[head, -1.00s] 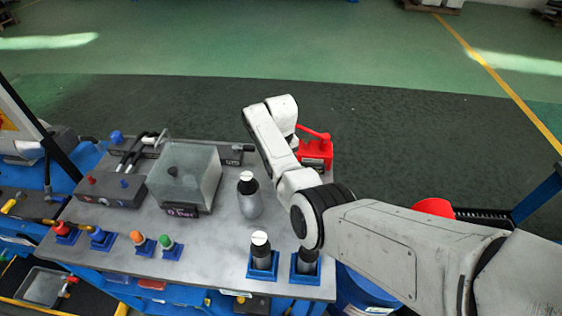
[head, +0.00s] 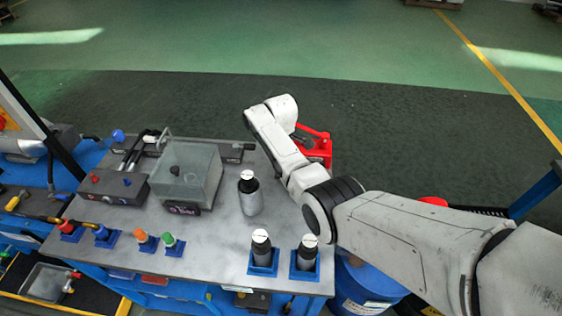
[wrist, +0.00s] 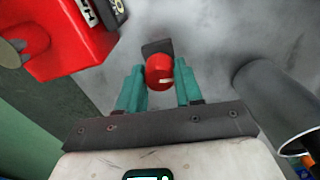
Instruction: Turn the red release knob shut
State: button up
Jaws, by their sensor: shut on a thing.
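The red release knob (wrist: 159,76) shows in the wrist view as a small round red cap with a pale mark. It sits in front of a dark block (wrist: 154,47) on the grey bench top. My gripper (wrist: 160,72) has its two teal fingers closed on either side of the knob. In the head view my arm reaches over the bench's right side, and it hides the knob and the fingers.
A red unit (wrist: 65,40) stands left of my gripper; it also shows in the head view (head: 320,150). A dark grey cylinder (wrist: 272,92) stands close on the right. The bench holds a clear box (head: 190,172), a free-standing bottle (head: 249,197) and two bottles in blue holders (head: 263,270).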

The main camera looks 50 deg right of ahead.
jog(key=shift+w+r+n, duration=0.1)
jog(key=shift+n, duration=0.5)
jog(key=o, duration=1)
jog(key=shift+o, duration=0.2)
notch_tip(320, 180, up, 11)
jog(key=shift+f, duration=0.2)
